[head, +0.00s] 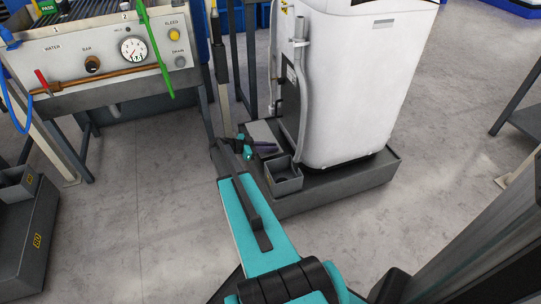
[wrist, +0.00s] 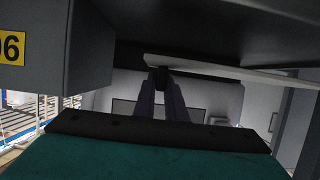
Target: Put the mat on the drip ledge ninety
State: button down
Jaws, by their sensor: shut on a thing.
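My gripper (head: 270,147) is at the grey base under the white machine, just above and behind a small open box. In the wrist view, its two dark purple fingers (wrist: 162,98) are close together. They are shut on a small dark piece (wrist: 160,76), which seems to be the mat; its outline is lost against the dark surroundings. The drip ledge ninety seems to be the grey base (head: 335,190). A yellow label (wrist: 10,47) reads upside down as 90 in the wrist view. I cannot tell whether the mat touches the ledge.
The white machine (head: 350,75) with a grey side pipe (head: 301,100) stands close to my gripper. The small open box (head: 285,178) sits at the base's front corner. Another grey base (head: 25,245) labelled 80 is at left, below a gauge panel (head: 100,55). Floor between is clear.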

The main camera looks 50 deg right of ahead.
aim_at(265, 154)
jog(key=shift+f+b, duration=0.65)
jog(key=shift+f, duration=1.65)
jog(key=shift+f, duration=0.15)
jog(key=c, duration=1.8)
grip_release()
jog(key=shift+w+a+r, duration=0.25)
jog(key=shift+a+r, duration=0.15)
jog(key=p+v, duration=0.3)
jog(key=v, duration=0.8)
jog(key=shift+f, duration=0.1)
